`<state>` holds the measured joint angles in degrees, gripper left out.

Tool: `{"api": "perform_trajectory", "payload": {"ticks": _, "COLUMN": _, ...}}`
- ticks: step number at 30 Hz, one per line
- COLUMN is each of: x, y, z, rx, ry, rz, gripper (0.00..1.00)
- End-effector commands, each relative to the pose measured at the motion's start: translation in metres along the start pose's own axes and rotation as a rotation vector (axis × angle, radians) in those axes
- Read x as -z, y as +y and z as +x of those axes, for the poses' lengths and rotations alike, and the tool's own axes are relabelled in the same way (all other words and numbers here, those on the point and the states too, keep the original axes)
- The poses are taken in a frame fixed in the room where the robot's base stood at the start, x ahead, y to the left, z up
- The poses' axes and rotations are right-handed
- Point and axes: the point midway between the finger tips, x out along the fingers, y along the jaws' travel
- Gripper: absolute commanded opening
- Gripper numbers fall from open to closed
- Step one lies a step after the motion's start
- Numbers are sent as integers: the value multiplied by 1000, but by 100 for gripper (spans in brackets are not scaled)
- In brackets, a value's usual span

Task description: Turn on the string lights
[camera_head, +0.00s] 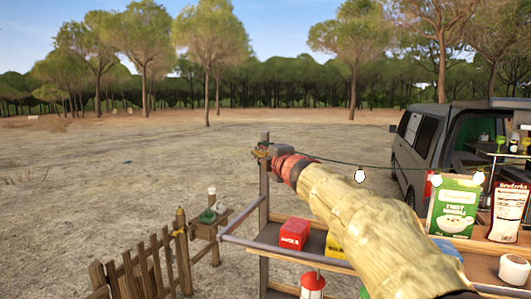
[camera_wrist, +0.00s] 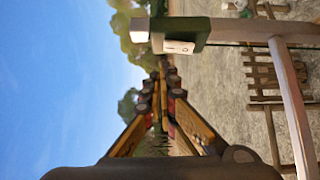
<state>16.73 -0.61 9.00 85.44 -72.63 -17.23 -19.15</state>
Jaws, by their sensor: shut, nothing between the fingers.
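The string lights run on a dark wire from the wooden post to the van, with pale bulbs (camera_head: 360,175) hanging along it. I cannot tell whether they glow. In the wrist view, a green box with a white switch plate (camera_wrist: 180,47) sits at the end of a post (camera_wrist: 240,30). My gripper (camera_wrist: 164,72) is shut and empty, its fingertips close to the box. I cannot tell whether they touch it. In the head view, my arm reaches to the post top, and my gripper (camera_head: 268,153) is partly hidden there.
A wooden fence (camera_head: 143,268) stands at lower left. The van (camera_head: 420,150) is open at right. Open dirt ground lies beyond the post.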

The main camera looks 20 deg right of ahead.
Motion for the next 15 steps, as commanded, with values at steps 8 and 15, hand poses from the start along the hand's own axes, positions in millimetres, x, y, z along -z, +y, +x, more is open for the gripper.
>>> {"api": "perform_trajectory", "payload": {"ticks": 8, "x": 4, "y": 9, "z": -54, "rx": -2, "ry": -2, "rz": -2, "gripper": 0}}
{"api": "perform_trajectory", "payload": {"ticks": 15, "x": 4, "y": 14, "z": -90, "rx": -3, "ry": -1, "rz": -1, "gripper": 0}}
